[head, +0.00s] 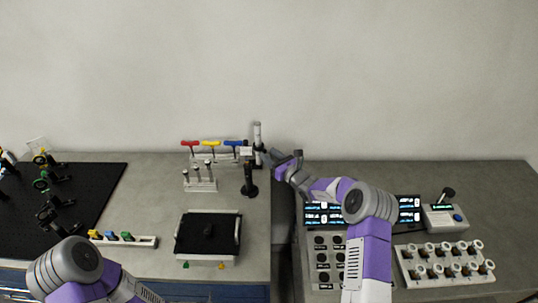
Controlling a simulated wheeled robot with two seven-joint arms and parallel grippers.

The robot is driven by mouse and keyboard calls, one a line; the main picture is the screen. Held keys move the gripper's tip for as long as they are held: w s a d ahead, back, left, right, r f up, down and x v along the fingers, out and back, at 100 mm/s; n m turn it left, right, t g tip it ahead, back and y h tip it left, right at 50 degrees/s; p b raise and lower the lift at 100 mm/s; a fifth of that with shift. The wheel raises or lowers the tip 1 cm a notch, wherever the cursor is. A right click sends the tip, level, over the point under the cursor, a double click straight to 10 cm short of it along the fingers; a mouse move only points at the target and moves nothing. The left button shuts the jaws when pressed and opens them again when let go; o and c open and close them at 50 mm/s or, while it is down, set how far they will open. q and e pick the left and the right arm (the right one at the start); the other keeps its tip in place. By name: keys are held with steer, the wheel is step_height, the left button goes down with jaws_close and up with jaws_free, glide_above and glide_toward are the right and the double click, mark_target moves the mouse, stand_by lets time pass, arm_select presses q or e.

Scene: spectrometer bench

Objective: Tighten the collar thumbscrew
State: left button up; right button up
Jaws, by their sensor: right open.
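A dark upright post with a silver cylinder on top (257,140) stands at the back of the bench, near its middle. It may carry the collar, but the thumbscrew is too small to make out. My right gripper (285,157) is open, just right of this post, with a small gap between them in the picture. Nothing shows between its fingers. My left arm is in the lower left corner, and its gripper is out of the frame.
A rack with red, yellow and blue T-handled tools (210,143) stands left of the post. A short black stand (250,180) is in front of it. A black-topped tray (209,234) sits nearer. Display panels (410,209) lie right, partly behind my arm.

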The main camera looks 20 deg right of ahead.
steer(key=shift+w+a, duration=0.2)
steer(key=shift+w, duration=0.3)
jaws_close()
